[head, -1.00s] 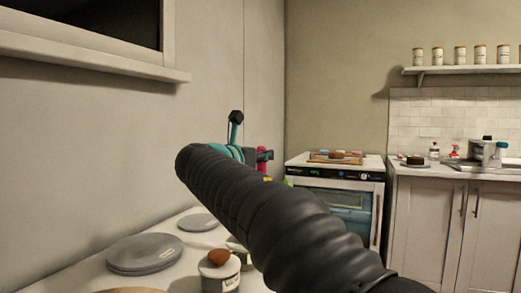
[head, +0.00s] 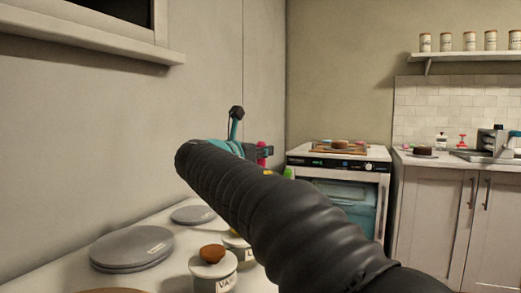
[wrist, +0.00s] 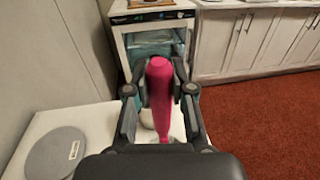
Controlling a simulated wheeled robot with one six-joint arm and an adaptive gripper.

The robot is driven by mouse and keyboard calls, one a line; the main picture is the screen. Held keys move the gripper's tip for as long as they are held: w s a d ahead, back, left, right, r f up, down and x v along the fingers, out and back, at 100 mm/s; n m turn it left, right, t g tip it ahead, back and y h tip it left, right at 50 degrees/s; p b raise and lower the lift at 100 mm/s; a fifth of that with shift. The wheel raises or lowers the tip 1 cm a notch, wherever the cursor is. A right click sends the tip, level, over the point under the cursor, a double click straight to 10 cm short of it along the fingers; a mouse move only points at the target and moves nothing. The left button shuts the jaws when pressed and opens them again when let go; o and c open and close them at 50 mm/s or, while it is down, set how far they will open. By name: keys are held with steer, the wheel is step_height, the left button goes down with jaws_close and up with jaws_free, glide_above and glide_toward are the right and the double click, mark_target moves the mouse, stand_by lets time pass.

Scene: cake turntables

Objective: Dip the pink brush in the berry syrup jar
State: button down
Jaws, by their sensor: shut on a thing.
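The pink brush (wrist: 160,100) is held between the two fingers of my gripper (wrist: 161,72) in the wrist view. Its thick pink end points up in that picture, and its lower end is partly hidden by the gripper. In the head view a bit of the pink brush (head: 261,147) shows beside my gripper (head: 255,152), beyond my dark arm. I cannot pick out the berry syrup jar. A white jar with a brown knob (head: 213,273) has a partly readable label starting "VA". A second white jar (head: 238,242) behind it is mostly hidden by my arm.
Grey turntables lie on the white counter, one near (head: 130,250) and one farther back (head: 193,215). Small green (head: 288,173) and yellow (head: 268,173) things show past my arm. An oven (head: 337,190) stands beyond. Red floor (wrist: 262,115) is open at the right.

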steer(key=shift+f+b, duration=2.75)
steer(key=shift+f, duration=1.3)
steer(key=shift+r, duration=0.1)
step_height(320, 180, up, 7)
steer(key=p, duration=0.7)
steer(key=shift+f, duration=0.2)
step_height(320, 180, up, 3)
steer(key=shift+f+p, duration=0.2)
steer(key=shift+p, duration=0.7)
steer(key=shift+r, duration=1.15)
steer(key=shift+a, duration=0.1)
